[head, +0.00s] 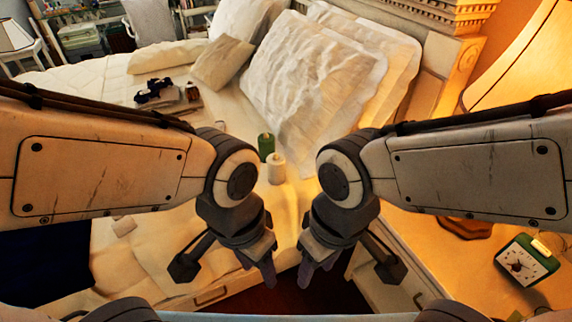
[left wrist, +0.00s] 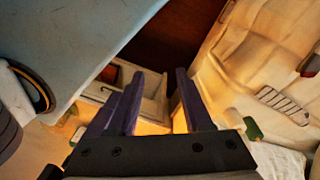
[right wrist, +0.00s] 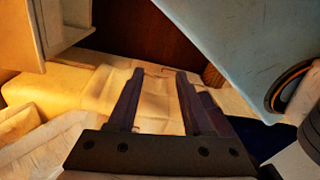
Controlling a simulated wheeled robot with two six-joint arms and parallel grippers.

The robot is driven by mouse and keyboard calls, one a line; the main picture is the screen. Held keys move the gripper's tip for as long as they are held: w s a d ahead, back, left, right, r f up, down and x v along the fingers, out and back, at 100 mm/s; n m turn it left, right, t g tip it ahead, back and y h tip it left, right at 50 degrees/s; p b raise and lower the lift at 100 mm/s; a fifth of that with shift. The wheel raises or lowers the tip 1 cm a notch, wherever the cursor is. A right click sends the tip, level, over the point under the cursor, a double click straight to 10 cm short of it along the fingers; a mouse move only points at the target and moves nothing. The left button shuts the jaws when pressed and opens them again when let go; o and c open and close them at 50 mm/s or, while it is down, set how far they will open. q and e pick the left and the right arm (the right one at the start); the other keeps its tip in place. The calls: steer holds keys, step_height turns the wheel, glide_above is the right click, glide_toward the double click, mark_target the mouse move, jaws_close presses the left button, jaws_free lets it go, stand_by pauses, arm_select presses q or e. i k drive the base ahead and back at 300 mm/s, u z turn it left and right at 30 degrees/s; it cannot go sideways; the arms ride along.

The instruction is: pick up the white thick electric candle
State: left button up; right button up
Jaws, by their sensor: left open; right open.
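The white thick candle (head: 276,168) stands upright on the bed in the head view, between my two arms and just in front of a green candle (head: 266,145). My left gripper (head: 266,274) is open and empty, nearer to me than the white candle and pointing down. It also shows in the left wrist view (left wrist: 160,75), where a small green thing (left wrist: 252,128) at the lower right is probably the green candle. My right gripper (head: 314,273) is open and empty, beside the left one with a small gap. In the right wrist view (right wrist: 160,75) no candle shows.
Large pillows (head: 310,80) lie behind the candles. Dark floor (head: 320,298) shows below my grippers.

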mark_target(276, 169)
steer(key=z, duration=0.4)
steer(key=i, duration=0.85)
steer(key=z, duration=0.4)
